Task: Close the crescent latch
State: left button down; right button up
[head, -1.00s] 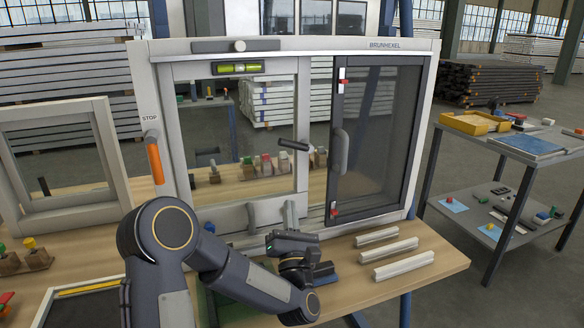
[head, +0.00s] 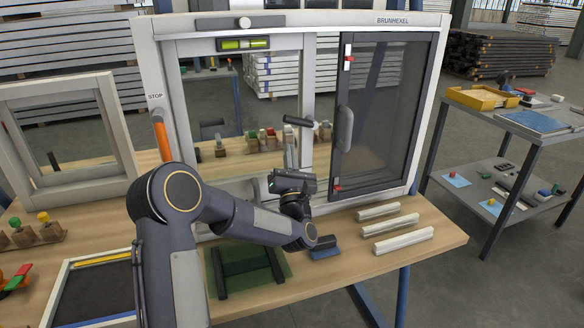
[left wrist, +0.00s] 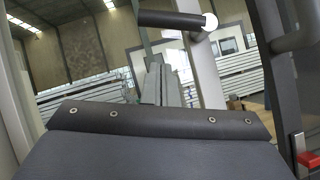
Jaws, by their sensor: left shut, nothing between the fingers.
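The crescent latch (head: 298,121) is a short dark lever on the right stile of the light sliding sash (head: 308,85), pointing sideways and slightly tilted. In the left wrist view the latch lever (left wrist: 170,19) crosses the top of the picture, with a round white end at its right. My left gripper (head: 290,145) is shut and empty, pointing up just below the latch. In the left wrist view its grey fingers (left wrist: 160,84) sit below the lever with a small gap that looks clear; contact cannot be told for certain. My right gripper is in neither view.
A dark screen panel (head: 385,110) with a grey pull handle (head: 345,128) stands right of the latch. An orange handle (head: 161,138) is on the frame's left side. White profile strips (head: 403,240) and a green mat (head: 275,262) lie on the bench.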

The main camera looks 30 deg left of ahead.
aim_at(298, 120)
pick_arm(q)
jog(key=shift+w+r+p, duration=0.25)
jog(key=shift+w+r, duration=0.1)
jog(key=shift+r, duration=0.3)
jog(key=shift+w+r+p, duration=0.2)
jog(key=shift+w+r, duration=0.1)
jog(key=shift+r, duration=0.4)
jog(key=shift+w+r+p, duration=0.25)
jog(key=shift+w+r, duration=0.1)
jog(key=shift+r, duration=0.3)
jog(key=shift+s+r+m+t+h+b, duration=0.15)
jog(key=shift+m+t+h+b, duration=0.2)
jog(key=shift+m+h, duration=0.2)
